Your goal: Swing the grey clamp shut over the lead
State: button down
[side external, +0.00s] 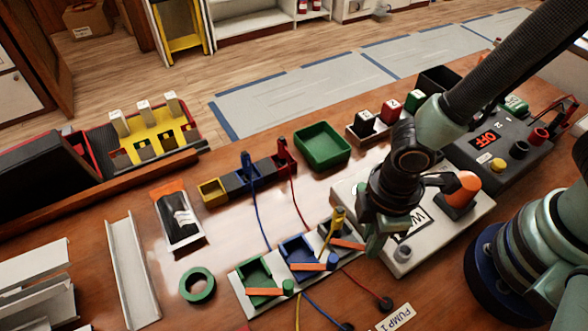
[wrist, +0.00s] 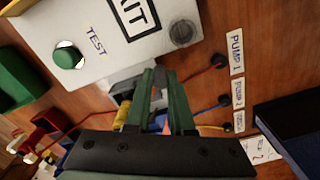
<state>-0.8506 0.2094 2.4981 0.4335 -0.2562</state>
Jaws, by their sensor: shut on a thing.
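The grey clamp (side external: 349,244) is the right-hand one of three terminal blocks, with an orange arm lying across its front. A yellow lead end (side external: 337,218) stands upright at its block; yellow also shows left of my fingers in the wrist view (wrist: 123,112). My gripper (side external: 374,243) is at the right end of the orange arm, pointing down. In the wrist view my green fingers (wrist: 157,75) are closed together at the tips. They are shut on the grey clamp's end, which they hide. I cannot tell whether the arm lies over the lead.
The blue clamp (side external: 300,266) and green clamp (side external: 262,292) stand to the left. A white test unit (side external: 452,225) with an orange switch is close on the right. Blue and red leads (side external: 261,225) cross the bench behind. A green tape roll (side external: 197,285) lies at the front left.

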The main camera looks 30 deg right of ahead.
jog(key=m, duration=0.3)
jog(key=a+m, duration=0.1)
jog(key=shift+s+a, duration=0.1)
jog(key=shift+s, duration=0.3)
jog(key=shift+s+a+m, duration=0.1)
jog(key=shift+a+m, duration=0.25)
jog(key=shift+m, duration=0.9)
jog(key=shift+a+m, duration=0.3)
jog(key=shift+m, duration=0.95)
jog(key=shift+a, duration=0.1)
jog(key=c, duration=0.8)
grip_release()
jog(key=shift+r, duration=0.1)
notch_tip(320, 180, up, 12)
jog(key=shift+f, duration=0.1)
